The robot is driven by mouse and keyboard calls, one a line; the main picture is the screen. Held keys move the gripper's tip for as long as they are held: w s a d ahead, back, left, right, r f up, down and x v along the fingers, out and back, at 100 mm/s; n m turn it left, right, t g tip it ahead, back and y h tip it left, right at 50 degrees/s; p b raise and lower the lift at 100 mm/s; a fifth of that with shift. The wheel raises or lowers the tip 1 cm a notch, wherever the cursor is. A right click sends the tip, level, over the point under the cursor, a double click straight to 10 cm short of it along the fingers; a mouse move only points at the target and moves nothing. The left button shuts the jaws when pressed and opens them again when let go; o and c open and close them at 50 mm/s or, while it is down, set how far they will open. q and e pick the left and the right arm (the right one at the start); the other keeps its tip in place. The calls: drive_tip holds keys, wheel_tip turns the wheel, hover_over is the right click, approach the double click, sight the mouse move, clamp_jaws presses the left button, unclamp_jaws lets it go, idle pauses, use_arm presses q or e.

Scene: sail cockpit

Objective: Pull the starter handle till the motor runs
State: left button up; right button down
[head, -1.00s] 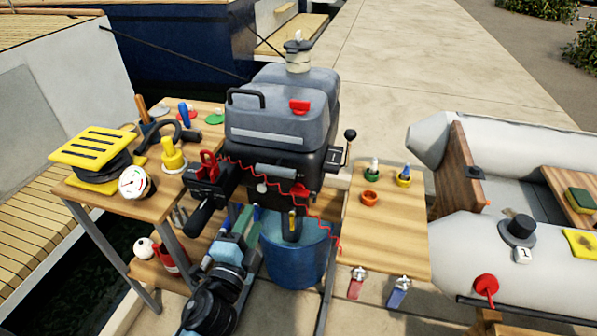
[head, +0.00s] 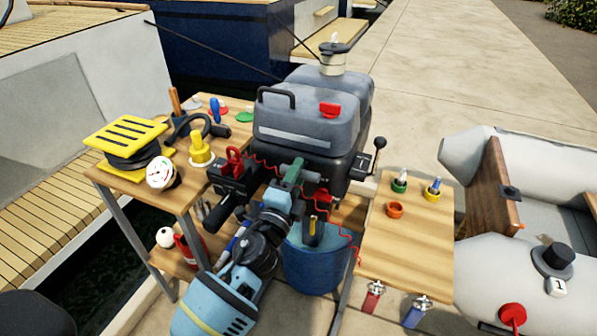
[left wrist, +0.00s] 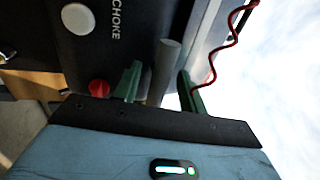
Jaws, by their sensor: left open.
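The outboard motor (head: 305,125) has a grey cowl and a black lower body, and stands over a blue tub (head: 318,262). The starter handle (head: 312,177) is a grey bar on the motor's front, partly hidden by my gripper. My left gripper (head: 293,174) is at the handle, its green fingers open. In the left wrist view the handle (left wrist: 167,65) stands between the open fingers of the gripper (left wrist: 158,74); neither finger clearly touches it. A white knob (left wrist: 78,18) marked CHOKE is beside it. My right gripper is not in view.
A red coiled cord (left wrist: 213,62) hangs close beside one finger. A side table (head: 130,174) on the left holds a yellow-topped reel (head: 125,138) and a gauge (head: 160,174). A wooden board (head: 400,250) with small cups is on the right, before a grey dinghy (head: 480,270).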

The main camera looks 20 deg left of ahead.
use_arm(q)
drive_tip(key=shift+w+r, duration=0.1)
drive_tip(key=shift+w, duration=0.5)
clamp_jaws()
